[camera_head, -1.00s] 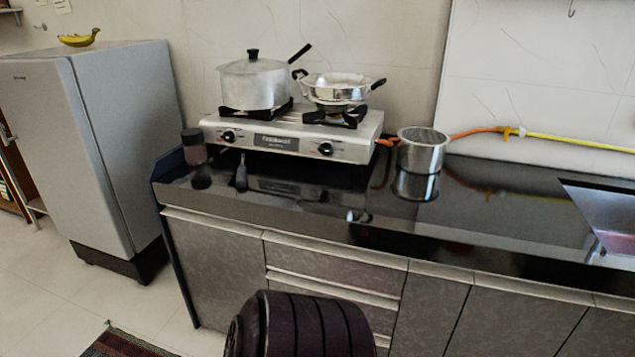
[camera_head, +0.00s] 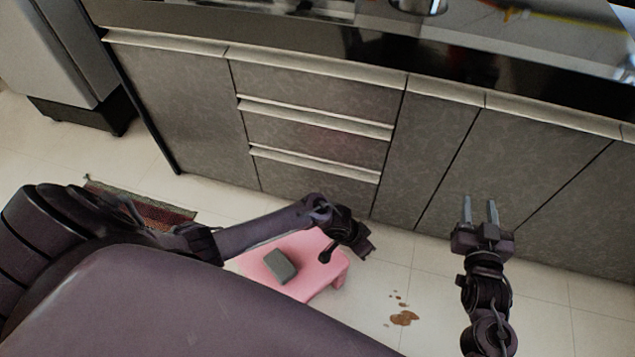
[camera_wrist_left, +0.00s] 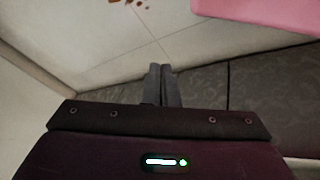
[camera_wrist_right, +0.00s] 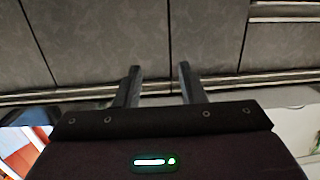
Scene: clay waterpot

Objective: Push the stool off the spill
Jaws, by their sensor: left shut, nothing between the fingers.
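The pink stool (camera_head: 312,283) stands on the floor, with a dark grey-green block (camera_head: 281,266) on its top. A brown spill (camera_head: 404,318) with small drops lies on bare floor to the right of the stool, with a visible gap between them. My left gripper (camera_head: 365,247) is by the stool's right far side; whether it touches is unclear. In the left wrist view its fingers (camera_wrist_left: 160,72) are shut and empty, the stool (camera_wrist_left: 270,14) is upper right and the spill (camera_wrist_left: 127,3) at the top edge. My right gripper (camera_head: 480,205) is open and empty near the cabinets.
Grey cabinets and drawers (camera_head: 315,140) run along the back under the black counter (camera_head: 300,45). A fridge (camera_head: 62,50) stands at the far left. A striped rug (camera_head: 150,212) lies partly behind my left arm. The tiled floor around the spill is clear.

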